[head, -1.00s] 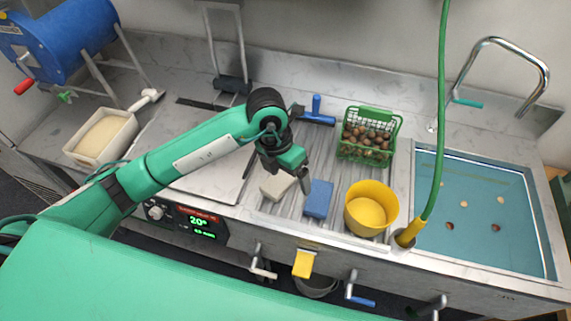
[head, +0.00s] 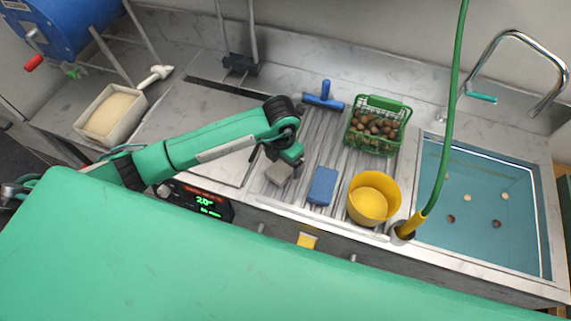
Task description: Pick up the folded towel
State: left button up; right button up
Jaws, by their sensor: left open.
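A small grey-beige folded piece (head: 279,173), which looks like the folded towel, lies on the ribbed steel drainboard (head: 322,148) near its front edge. My left gripper (head: 285,166) is open and points down right at it, covering part of its far side. I cannot tell whether the fingers touch it. A flat blue block (head: 322,186), perhaps a sponge, lies just to its right. My right gripper is not in view.
A yellow bowl (head: 354,204) stands right of the blue block. Behind are a green basket (head: 378,148) of chestnuts and a blue-handled squeegee (head: 324,97). A green hose (head: 450,130) hangs before the water-filled sink (head: 477,240). A tray (head: 83,125) stands left.

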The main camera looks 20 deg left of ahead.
aim_at(282, 169)
pick_arm(q)
notch_tip(282, 169, down, 3)
jog(key=shift+f+p, duration=0.1)
jog(key=shift+p, duration=0.75)
jog(key=shift+f, duration=0.4)
jog(key=c, duration=1.2)
jog(key=shift+o, duration=0.2)
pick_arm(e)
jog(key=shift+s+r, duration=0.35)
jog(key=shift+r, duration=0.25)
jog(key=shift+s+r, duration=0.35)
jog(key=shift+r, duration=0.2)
pick_arm(q)
jog(key=shift+r, duration=0.1)
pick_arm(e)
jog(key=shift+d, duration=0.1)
pick_arm(q)
jog(key=shift+w+r+b, duration=0.1)
jog(key=shift+r+b, duration=0.25)
jog(key=shift+r, duration=0.3)
notch_tip(282, 169, up, 18)
jog(key=b, duration=0.5)
jog(key=shift+r, duration=0.25)
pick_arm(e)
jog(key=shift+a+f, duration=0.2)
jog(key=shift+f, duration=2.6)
